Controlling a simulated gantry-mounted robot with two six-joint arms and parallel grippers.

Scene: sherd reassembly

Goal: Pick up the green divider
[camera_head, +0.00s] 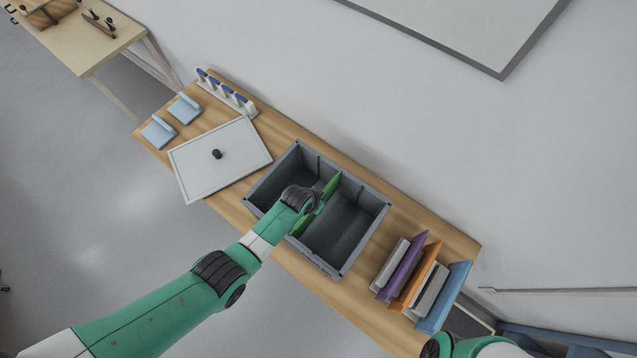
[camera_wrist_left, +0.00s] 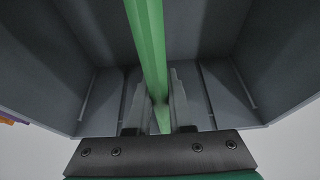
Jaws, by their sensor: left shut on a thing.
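The green divider (camera_head: 332,187) stands across the grey crate (camera_head: 371,234) in the head view, splitting it into two compartments. My left gripper reaches down over the crate at the divider; its fingertips are hidden by the wrist in the head view. In the left wrist view the green divider (camera_wrist_left: 148,45) runs between the two fingers of my left gripper (camera_wrist_left: 160,100), which is shut on it. The divider still sits within the crate walls. Part of my right arm shows at the bottom right of the head view, but its gripper is out of view.
Purple (camera_head: 402,266), orange (camera_head: 417,276) and blue (camera_head: 444,297) panels stand with grey pieces right of the crate. A white lid (camera_head: 220,170) with a black knob lies left of it. Light-blue pieces (camera_head: 159,132) and a white rack (camera_head: 228,95) stand farther left.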

